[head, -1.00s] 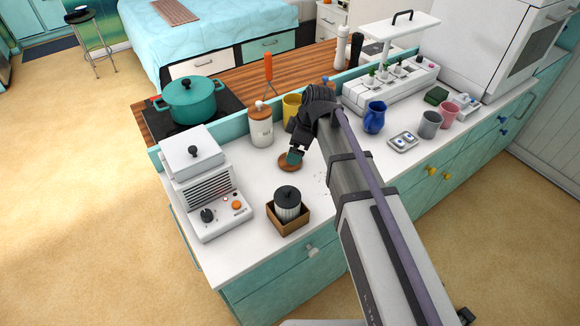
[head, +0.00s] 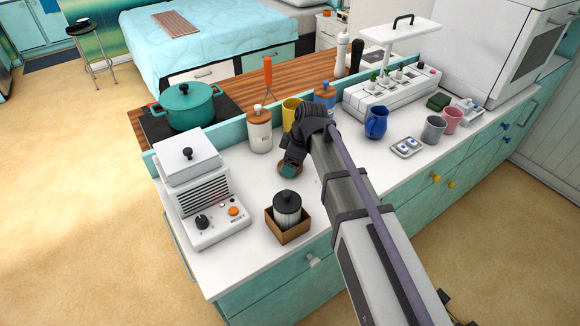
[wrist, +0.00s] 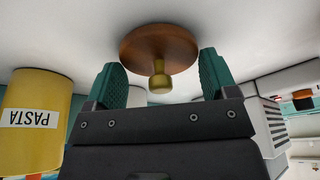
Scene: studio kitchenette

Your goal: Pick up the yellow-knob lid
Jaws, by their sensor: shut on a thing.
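The yellow-knob lid is a round brown wooden disc with a brass-yellow knob (wrist: 159,77), at the top of the wrist view. In the head view it is a small brown patch on the white counter (head: 285,171), mostly hidden by my gripper (head: 291,164). In the wrist view my gripper's teal fingers (wrist: 162,78) stand at opposite sides of the disc, shut on its rim, with the knob between them. I cannot tell any gap between lid and counter.
A yellow canister (head: 290,106) stands behind my gripper; its PASTA label shows upside down in the wrist view (wrist: 35,112). A white canister (head: 259,136) is to the left. A brown box (head: 289,233) holding a dark-lidded jar is in front. A blue pitcher (head: 376,122) is to the right.

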